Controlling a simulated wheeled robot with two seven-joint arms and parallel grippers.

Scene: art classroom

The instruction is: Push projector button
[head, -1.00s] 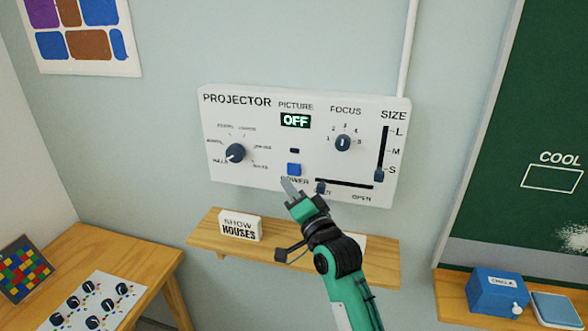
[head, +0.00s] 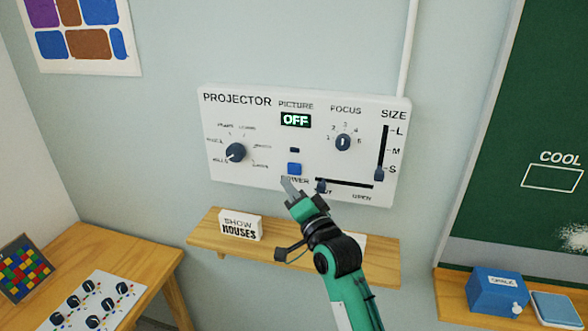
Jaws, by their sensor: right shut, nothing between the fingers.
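A white projector panel (head: 222,178) is fixed to the wall. Its blue square power button (head: 294,169) sits under a small dark indicator, with the word POWER below it. The picture display (head: 295,121) reads OFF. My right gripper (head: 287,185) is shut and empty, its fingertips just below the blue button and over the POWER label. I cannot tell whether the fingertips touch the panel. The button's face is in full view. My left gripper is not in view.
The panel also has a picture knob (head: 236,152), a focus knob (head: 343,142), a size slider (head: 380,174) and a lower slider (head: 321,186) close to my gripper. Below is a wooden shelf (head: 205,237) with a SHOW HOUSES sign (head: 240,227). A chalk box (head: 497,291) stands right.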

